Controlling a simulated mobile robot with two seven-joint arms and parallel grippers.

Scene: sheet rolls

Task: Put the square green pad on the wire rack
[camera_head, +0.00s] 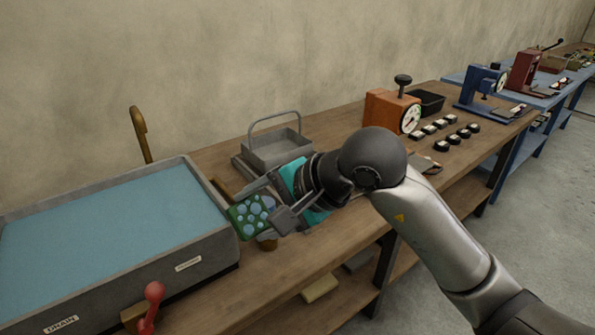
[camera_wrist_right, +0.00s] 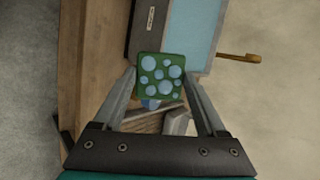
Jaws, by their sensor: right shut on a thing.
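The square green pad (camera_head: 250,213) has light blue round spots on its face. My right gripper (camera_head: 264,204) is shut on it and holds it by two opposite edges, just off the right end of the water basin. In the right wrist view the pad (camera_wrist_right: 160,77) sits between the fingertips, spotted face to the camera. I cannot clearly make out a wire rack; part of the bench behind and below my right gripper is hidden. My left gripper is not in view.
The grey basin (camera_head: 222,245) of blue water, with a red lever (camera_head: 151,300), fills the bench's left end. A grey tray with a raised handle (camera_head: 277,150) stands behind my gripper. An orange dial device (camera_head: 388,111) and several small dark blocks stand farther right.

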